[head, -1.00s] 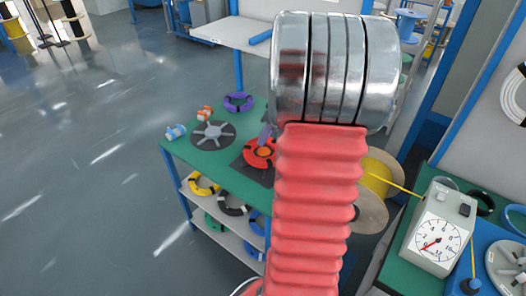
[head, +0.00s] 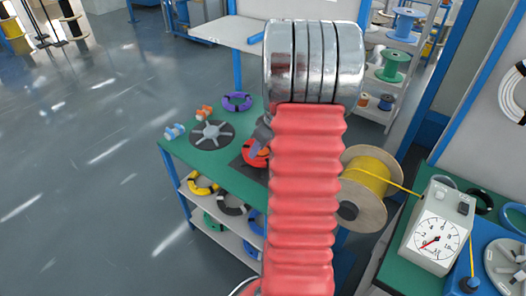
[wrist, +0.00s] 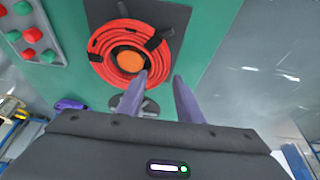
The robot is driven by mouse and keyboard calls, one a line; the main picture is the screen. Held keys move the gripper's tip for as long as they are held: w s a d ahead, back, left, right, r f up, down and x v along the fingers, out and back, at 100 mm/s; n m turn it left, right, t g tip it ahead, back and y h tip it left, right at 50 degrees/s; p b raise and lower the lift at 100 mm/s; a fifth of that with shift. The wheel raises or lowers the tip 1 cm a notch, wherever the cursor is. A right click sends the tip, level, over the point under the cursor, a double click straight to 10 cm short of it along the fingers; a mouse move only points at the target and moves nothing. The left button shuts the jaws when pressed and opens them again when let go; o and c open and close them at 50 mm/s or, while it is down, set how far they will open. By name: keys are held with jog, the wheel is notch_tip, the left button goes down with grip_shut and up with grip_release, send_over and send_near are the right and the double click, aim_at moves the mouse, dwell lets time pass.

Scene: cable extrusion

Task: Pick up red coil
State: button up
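The red coil (wrist: 103,52) lies flat on a dark square mat (wrist: 176,16) on the green table, with black ties around it and an orange hub in its middle. In the head view the red coil (head: 252,157) shows only in part, because my red-sleeved arm hides its right side. My gripper (wrist: 160,75) is open and empty, its two purple fingers apart. In the wrist view the left fingertip overlaps the coil's lower right rim and the right fingertip is off to its right. I cannot tell whether a finger touches it.
On the same table are a grey spoked disc (head: 212,134), a purple coil (head: 237,101) and small orange (head: 204,113) and blue (head: 174,131) spools. A yellow cable reel (head: 368,178) and a dial gauge (head: 436,241) stand to the right. A button panel (wrist: 48,22) shows in the wrist view.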

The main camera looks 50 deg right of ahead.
aim_at(255, 159)
jog(key=shift+x, duration=2.6)
jog(key=shift+s, duration=0.1)
grip_shut()
jog(key=shift+r, duration=0.1)
notch_tip(255, 159, up, 10)
